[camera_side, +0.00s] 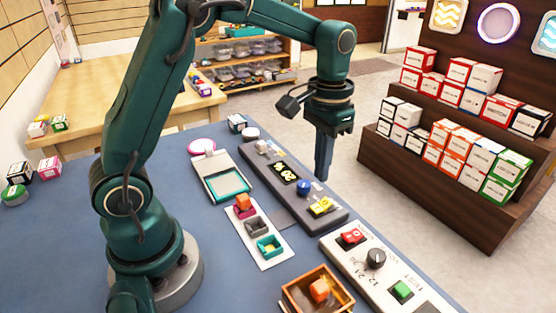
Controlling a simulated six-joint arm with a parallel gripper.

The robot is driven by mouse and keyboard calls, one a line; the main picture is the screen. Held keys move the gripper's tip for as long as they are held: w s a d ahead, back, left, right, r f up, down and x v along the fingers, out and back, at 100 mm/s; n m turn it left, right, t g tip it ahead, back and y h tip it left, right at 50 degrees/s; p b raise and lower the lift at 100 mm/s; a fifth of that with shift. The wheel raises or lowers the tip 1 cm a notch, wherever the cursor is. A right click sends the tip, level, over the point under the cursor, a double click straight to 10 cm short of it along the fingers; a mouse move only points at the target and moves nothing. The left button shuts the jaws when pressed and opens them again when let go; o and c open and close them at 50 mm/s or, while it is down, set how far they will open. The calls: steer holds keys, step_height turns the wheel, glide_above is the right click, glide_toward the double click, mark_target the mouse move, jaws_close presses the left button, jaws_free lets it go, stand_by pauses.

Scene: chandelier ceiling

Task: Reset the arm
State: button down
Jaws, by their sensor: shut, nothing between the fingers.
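My gripper (322,172) points straight down beyond the far edge of the dark control panel (262,170). Its fingers are together and hold nothing. My green arm rises from its base on the blue table (215,285) and bends over to the right. The gripper is apart from the blue knob (303,187) and yellow buttons (320,207) on the panel.
A white panel (355,270) with a red switch, black knob and green button lies at front right. A wooden box (290,298) holds an orange cube (320,290). Shelves of boxes (450,170) stand at right.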

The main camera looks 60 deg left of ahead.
steer(key=s+d+r+t, duration=0.1)
steer(key=s+r+t, duration=0.2)
steer(key=s+r, duration=0.4)
steer(key=s+f+t, duration=0.2)
steer(key=s, duration=0.6)
steer(key=shift+d+t, duration=0.25)
steer(key=shift+t, duration=0.05)
